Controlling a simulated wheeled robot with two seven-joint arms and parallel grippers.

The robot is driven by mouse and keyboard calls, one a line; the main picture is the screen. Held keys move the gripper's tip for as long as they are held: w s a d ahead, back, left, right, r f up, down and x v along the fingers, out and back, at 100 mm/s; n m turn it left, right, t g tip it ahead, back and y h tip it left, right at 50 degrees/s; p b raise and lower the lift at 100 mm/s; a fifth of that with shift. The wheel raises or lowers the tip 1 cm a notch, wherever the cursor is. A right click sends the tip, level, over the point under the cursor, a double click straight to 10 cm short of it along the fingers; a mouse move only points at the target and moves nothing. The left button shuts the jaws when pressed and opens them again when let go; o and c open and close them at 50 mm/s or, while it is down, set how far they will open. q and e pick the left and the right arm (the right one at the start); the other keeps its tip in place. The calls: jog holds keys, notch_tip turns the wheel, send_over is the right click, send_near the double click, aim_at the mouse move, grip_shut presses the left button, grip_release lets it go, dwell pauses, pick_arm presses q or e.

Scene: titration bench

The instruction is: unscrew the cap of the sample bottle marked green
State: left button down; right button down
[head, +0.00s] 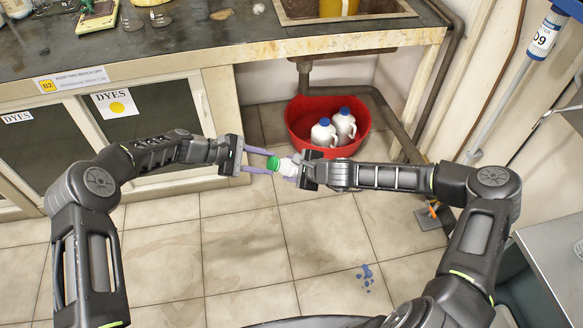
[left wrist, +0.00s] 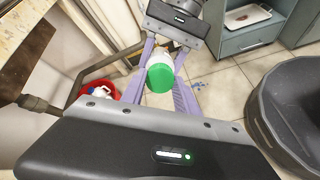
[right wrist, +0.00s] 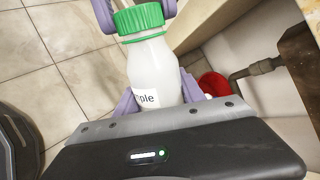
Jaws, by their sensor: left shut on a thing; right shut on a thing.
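The sample bottle (head: 287,167) is white with a green cap (head: 272,163), held in mid-air between my two grippers, lying roughly sideways in the head view. My right gripper (head: 293,171) is shut on the bottle's body; in the right wrist view the white bottle (right wrist: 152,72) shows part of a label reading "ple". My left gripper (head: 269,163) comes from the opposite side and is shut on the green cap, which also shows in the left wrist view (left wrist: 161,77). The cap (right wrist: 139,19) sits at the bottle's neck; whether its thread is loose cannot be told.
A red basin (head: 301,111) with two white, blue-capped jugs (head: 335,129) stands on the floor beneath the sink. The bench (head: 200,43) with cupboards is behind the left arm. A grey cabinet stands at the right.

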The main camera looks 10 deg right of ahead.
pick_arm(q)
jog(key=n, duration=1)
jog(key=c, duration=1)
grip_release()
jog(key=shift+c, duration=0.2)
jog(key=m, duration=1.7)
